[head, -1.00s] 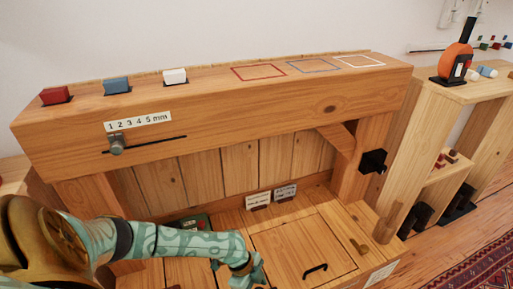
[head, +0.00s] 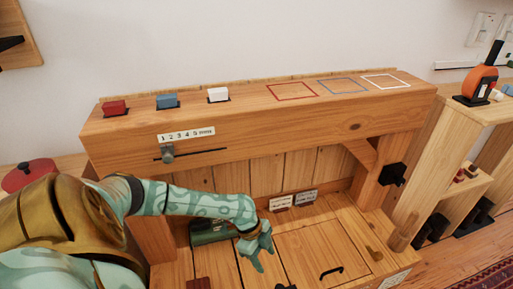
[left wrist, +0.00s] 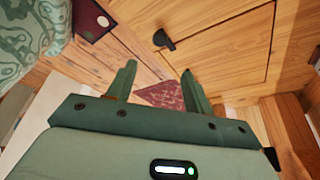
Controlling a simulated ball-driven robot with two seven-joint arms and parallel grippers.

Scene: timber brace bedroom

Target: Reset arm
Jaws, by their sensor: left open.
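My left arm reaches in from the left in the head view. Its gripper (head: 262,252) hangs over the wooden bench surface, in front of the timber brace. In the left wrist view its two dark green fingers (left wrist: 158,82) are apart with nothing between them. Beyond the fingers lie wooden panels and a small part of a red patterned rug (left wrist: 160,95). My right gripper is in neither view.
Red (head: 115,107), blue (head: 167,101) and white (head: 218,95) blocks stand on the brace beam (head: 300,118), left of three coloured outlines. A slider knob (head: 167,153) sits below a millimetre scale. A hatch (head: 322,250) with a black handle is right of my gripper.

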